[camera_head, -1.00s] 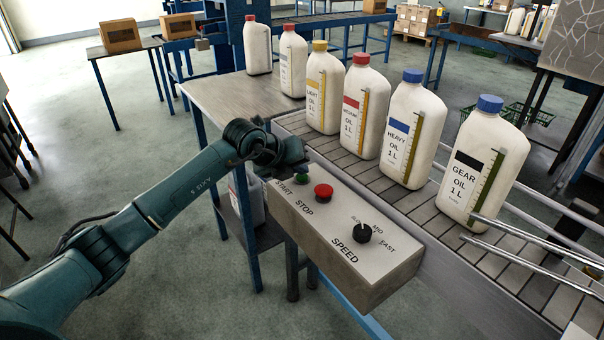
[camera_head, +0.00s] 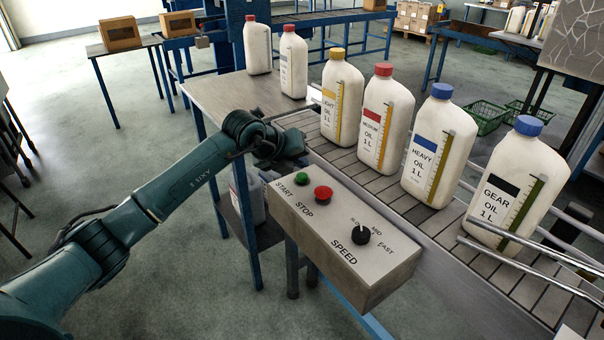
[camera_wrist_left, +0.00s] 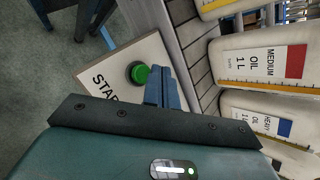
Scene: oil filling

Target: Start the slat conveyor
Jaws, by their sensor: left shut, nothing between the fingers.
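A control box (camera_head: 345,262) carries a green START button (camera_head: 303,179), a red STOP button (camera_head: 323,194) and a black SPEED knob (camera_head: 361,236) with its mark near SLOW. My left gripper (camera_head: 284,154) is just above and behind the green button, apart from it. In the left wrist view, its fingers (camera_wrist_left: 163,88) are together and empty beside the green button (camera_wrist_left: 139,73). The slat conveyor (camera_head: 375,184) carries several white oil bottles, among them the light (camera_head: 342,100), medium (camera_head: 384,120), heavy (camera_head: 438,150) and gear (camera_head: 515,190) ones. My right gripper is out of view.
Two white bottles with red caps (camera_head: 257,47) (camera_head: 293,62) stand on the metal table (camera_head: 220,98) behind the conveyor. Metal guide rails (camera_head: 540,255) run along the right end. Open floor lies left of the box.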

